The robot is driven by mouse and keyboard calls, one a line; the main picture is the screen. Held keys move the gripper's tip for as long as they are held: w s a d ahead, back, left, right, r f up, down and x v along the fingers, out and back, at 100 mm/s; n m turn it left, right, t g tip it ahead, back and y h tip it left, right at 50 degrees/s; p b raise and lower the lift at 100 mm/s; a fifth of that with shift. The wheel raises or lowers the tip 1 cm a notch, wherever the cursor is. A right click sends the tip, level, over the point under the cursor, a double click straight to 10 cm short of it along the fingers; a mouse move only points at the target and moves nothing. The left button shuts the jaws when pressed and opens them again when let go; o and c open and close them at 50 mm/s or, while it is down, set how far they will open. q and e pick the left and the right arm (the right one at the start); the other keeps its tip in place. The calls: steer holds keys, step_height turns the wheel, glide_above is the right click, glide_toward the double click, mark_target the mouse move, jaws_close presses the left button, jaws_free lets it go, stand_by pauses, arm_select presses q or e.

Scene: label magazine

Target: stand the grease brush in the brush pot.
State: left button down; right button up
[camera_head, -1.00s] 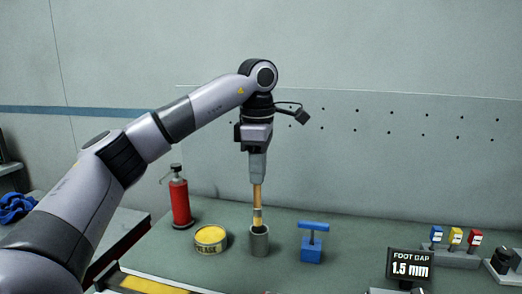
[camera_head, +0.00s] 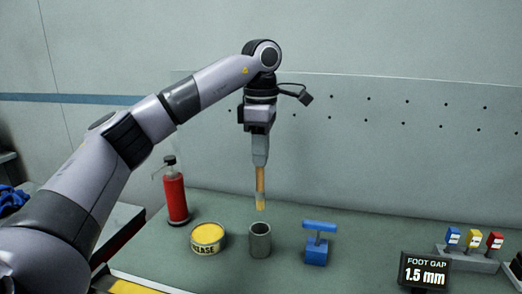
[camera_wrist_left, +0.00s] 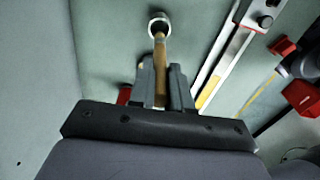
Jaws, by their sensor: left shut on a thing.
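My left gripper (camera_head: 260,163) points down and is shut on the grease brush (camera_head: 260,188), which has a wooden handle and hangs upright. The brush's lower end is pale and shows just above the mouth of the grey brush pot (camera_head: 260,244), apart from it. The pot stands on the bench. In the left wrist view the brush (camera_wrist_left: 160,62) runs from between my fingers (camera_wrist_left: 160,82) towards the round pot mouth (camera_wrist_left: 159,17), overlapping its edge in the picture. My right gripper is in neither view.
A yellow grease tin (camera_head: 208,236) stands left of the pot, with a red pump bottle (camera_head: 176,197) behind it. A blue T-handled tool (camera_head: 317,248) stands right of the pot. A "FOOT GAP 1.5 mm" display (camera_head: 426,270) and coloured tags (camera_head: 474,240) are farther right.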

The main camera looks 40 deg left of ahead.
mark_target(261, 190)
arm_select(q)
steer(key=shift+r+p, duration=0.15)
steer(key=shift+p, duration=0.2)
steer(key=shift+f+b, duration=2.4)
steer(key=shift+f, duration=2.7)
steer(key=c, duration=1)
jaws_free()
steer(key=shift+r, duration=0.1)
step_height(261, 190, up, 6)
steer(key=shift+r+p, duration=0.1)
steer(key=shift+p, duration=0.4)
steer(key=shift+r, duration=0.4)
